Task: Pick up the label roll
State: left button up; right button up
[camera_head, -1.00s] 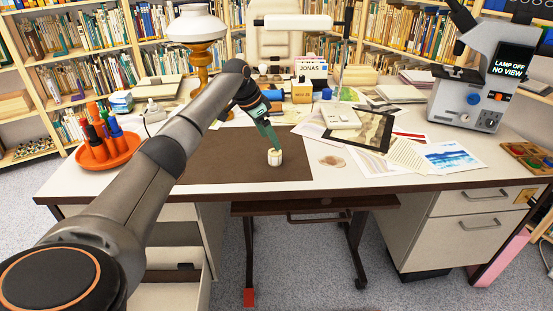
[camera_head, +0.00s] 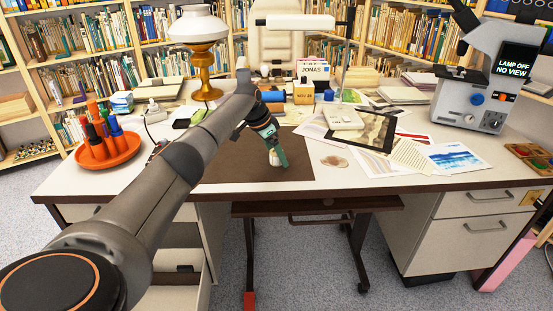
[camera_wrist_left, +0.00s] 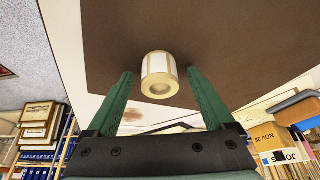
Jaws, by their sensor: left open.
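The label roll (camera_wrist_left: 158,75) is a small cream cylinder with a hollow centre. In the left wrist view it stands on the brown desk mat (camera_wrist_left: 215,40), between and just ahead of my two green fingers. In the head view the label roll (camera_head: 273,158) is partly hidden by my left gripper (camera_head: 277,160). My left gripper (camera_wrist_left: 160,95) is open, with a finger on either side of the roll and visible gaps beside it. My right gripper is not in view.
An orange tray (camera_head: 123,153) of bottles stands left on the desk. A brass lamp (camera_head: 205,80) stands behind my arm. Papers (camera_head: 452,158) and a dark-framed sheet (camera_head: 372,132) lie right, and a microscope (camera_head: 473,105) stands far right. The mat's front is clear.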

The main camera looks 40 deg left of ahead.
pick_arm(q)
jog(key=shift+c, duration=0.3)
grip_shut()
dwell(0.4)
